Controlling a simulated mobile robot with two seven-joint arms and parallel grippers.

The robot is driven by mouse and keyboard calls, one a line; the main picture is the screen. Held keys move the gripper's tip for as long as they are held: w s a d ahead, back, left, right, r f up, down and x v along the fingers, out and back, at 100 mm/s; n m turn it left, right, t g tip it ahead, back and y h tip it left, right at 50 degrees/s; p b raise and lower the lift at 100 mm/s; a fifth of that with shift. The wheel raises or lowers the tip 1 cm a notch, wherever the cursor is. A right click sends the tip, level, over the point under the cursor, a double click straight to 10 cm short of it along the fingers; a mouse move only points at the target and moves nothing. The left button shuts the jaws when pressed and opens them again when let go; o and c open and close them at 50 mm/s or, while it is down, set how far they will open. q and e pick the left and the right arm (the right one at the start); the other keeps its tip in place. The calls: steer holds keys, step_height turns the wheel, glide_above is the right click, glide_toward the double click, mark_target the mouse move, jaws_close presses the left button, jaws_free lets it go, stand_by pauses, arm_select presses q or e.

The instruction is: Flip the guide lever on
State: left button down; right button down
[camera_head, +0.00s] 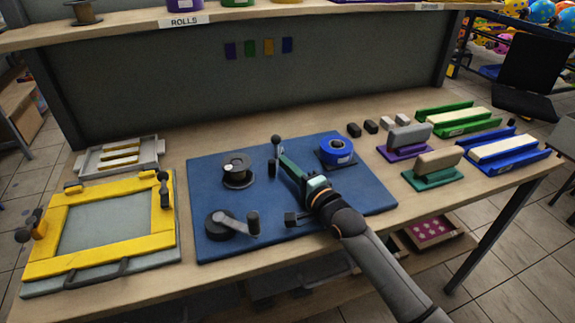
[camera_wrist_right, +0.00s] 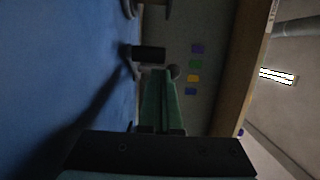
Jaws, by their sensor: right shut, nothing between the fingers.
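The guide lever (camera_head: 276,147) is a thin dark stem with a round black knob on top, at the back middle of the blue board (camera_head: 215,178). It stands about upright beside a small black block. In the right wrist view, the lever's knob (camera_wrist_right: 174,71) lies just past the fingertips. My right gripper (camera_head: 284,159) reaches in from the front right, its green fingers shut and empty. Its tips are right by the lever; I cannot tell whether they touch it. The fingers (camera_wrist_right: 158,73) also show shut in the wrist view. My left gripper is out of view.
On the blue board are a dark spool (camera_head: 237,169), a crank (camera_head: 230,223) and a blue tape roll (camera_head: 336,150). A yellow frame (camera_head: 160,240) lies at left. Stamps and colored pads, including a green pad (camera_head: 445,108), fill the right side. A shelf (camera_head: 300,10) overhangs the back.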

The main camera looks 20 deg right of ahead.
mark_target(270, 164)
steer(key=shift+a+r+p, duration=0.1)
steer(key=shift+a+p, duration=0.15)
steer(key=shift+p, duration=0.1)
steer(key=a+p, duration=0.1)
steer(key=w+a, duration=0.1)
steer(key=a, duration=0.1)
steer(key=shift+p, duration=0.35)
steer(key=shift+a, duration=0.2)
steer(key=shift+a+r, duration=0.1)
